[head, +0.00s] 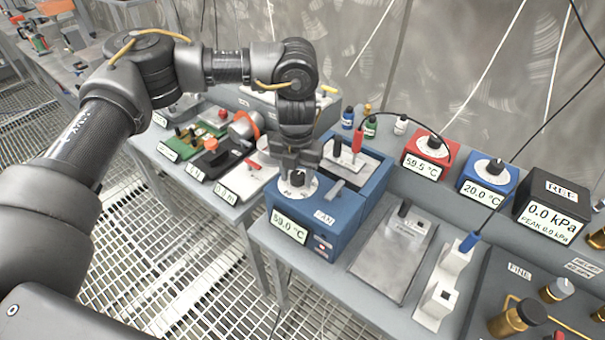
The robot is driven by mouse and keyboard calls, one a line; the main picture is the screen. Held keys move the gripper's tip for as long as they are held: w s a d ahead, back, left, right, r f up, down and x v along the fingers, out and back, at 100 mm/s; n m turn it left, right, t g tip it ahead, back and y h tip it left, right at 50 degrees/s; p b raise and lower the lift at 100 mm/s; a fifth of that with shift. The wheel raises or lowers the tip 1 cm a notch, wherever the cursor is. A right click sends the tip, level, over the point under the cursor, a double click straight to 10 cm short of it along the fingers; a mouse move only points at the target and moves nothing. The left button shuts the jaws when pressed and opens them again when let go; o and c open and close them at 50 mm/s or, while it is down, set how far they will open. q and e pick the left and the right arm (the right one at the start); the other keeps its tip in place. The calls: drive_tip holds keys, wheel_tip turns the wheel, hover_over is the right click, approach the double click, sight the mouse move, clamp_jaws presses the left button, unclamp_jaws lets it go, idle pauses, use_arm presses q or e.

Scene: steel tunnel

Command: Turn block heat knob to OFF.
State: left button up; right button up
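The blue dry-block heater (337,222) stands on the bench in the middle, its display reading 59.0 °C. On its top left is a white round dial with a black knob (298,179), partly hidden by my gripper. My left gripper (298,166) points down right over this knob, its fingers apart on either side of the knob's top. Whether the fingers touch the knob cannot be told. Which mark the knob points to is too small to read. A second small control labelled FAN (325,217) is on the same top face. My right gripper is not in view.
A red probe (357,141) with a black cable stands in the heater's block. A red box (427,155) reading 59.5 °C, a blue box (487,180) reading 20.0 °C and a black pressure gauge (551,209) stand to the right. A grey metal plate (394,260) lies right of the heater.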

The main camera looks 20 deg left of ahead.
sight(297, 176)
use_arm(q)
drive_tip(key=shift+o, duration=0.5)
drive_tip(key=shift+r, duration=0.1)
drive_tip(key=shift+w, duration=0.1)
drive_tip(key=shift+r, duration=0.35)
wheel_tip(297, 176, up, 10)
drive_tip(key=b, duration=0.1)
